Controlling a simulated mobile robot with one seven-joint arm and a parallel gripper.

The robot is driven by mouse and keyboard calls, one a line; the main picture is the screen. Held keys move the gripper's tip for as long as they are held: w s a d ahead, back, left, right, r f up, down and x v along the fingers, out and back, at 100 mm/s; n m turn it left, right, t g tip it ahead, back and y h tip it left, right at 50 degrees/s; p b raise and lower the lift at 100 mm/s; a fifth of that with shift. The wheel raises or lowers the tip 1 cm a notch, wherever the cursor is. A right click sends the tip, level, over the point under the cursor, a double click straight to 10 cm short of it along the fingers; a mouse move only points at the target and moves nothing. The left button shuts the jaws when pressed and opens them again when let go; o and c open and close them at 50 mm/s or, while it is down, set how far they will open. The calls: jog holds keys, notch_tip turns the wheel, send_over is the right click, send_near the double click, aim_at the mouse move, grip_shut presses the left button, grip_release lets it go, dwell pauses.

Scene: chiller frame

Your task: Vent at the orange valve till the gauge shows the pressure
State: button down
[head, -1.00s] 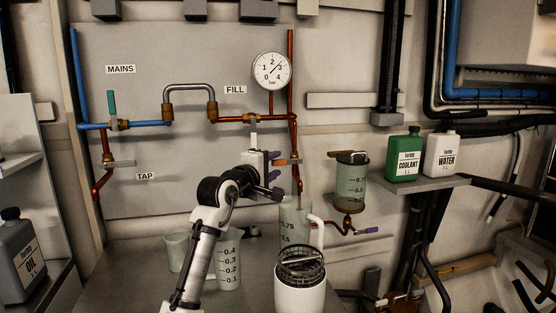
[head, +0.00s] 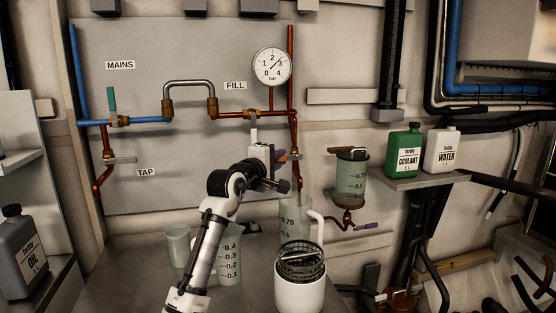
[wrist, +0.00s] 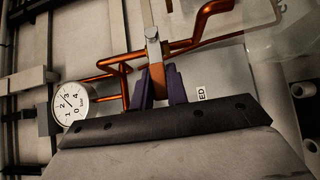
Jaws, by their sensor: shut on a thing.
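My gripper (head: 283,157) reaches in from the lower middle in the head view. In the wrist view its purple fingers (wrist: 161,85) are shut on the orange valve handle (wrist: 159,80), below a pale metal fitting. The handle is mostly hidden in the head view. The round white gauge (head: 271,67) hangs at the upper right of the panel, with its needle between 2 and 3 bar. It also shows at the left of the wrist view (wrist: 70,103). A label ending in "ED" (wrist: 201,94) lies beside the fingers.
A clear graduated jug (head: 292,215) stands under the pipe end, behind a white mug (head: 300,293) with a strainer. Cups (head: 177,246) stand left of it. A wall-mounted clear cup (head: 351,180) and a bottle shelf (head: 420,181) are at right.

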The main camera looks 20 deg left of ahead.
jog(key=r+p, duration=0.1)
jog(key=p, duration=0.1)
jog(key=r+p, duration=0.1)
jog(key=p, duration=0.1)
jog(key=shift+d+m, duration=0.2)
jog(key=shift+m, duration=0.1)
jog(key=m+g+p, duration=0.1)
jog(key=p, duration=0.3)
jog(key=shift+r+y, duration=0.2)
jog(key=shift+y, duration=0.1)
jog(key=shift+w+r+m+g+p, duration=0.2)
jog(key=shift+m+g+p, duration=0.4)
jog(key=shift+g+p, duration=0.4)
jog(key=shift+f, duration=0.1)
jog(key=c, duration=1.4)
grip_release()
jog(key=shift+f, duration=0.1)
jog(key=shift+s, duration=0.2)
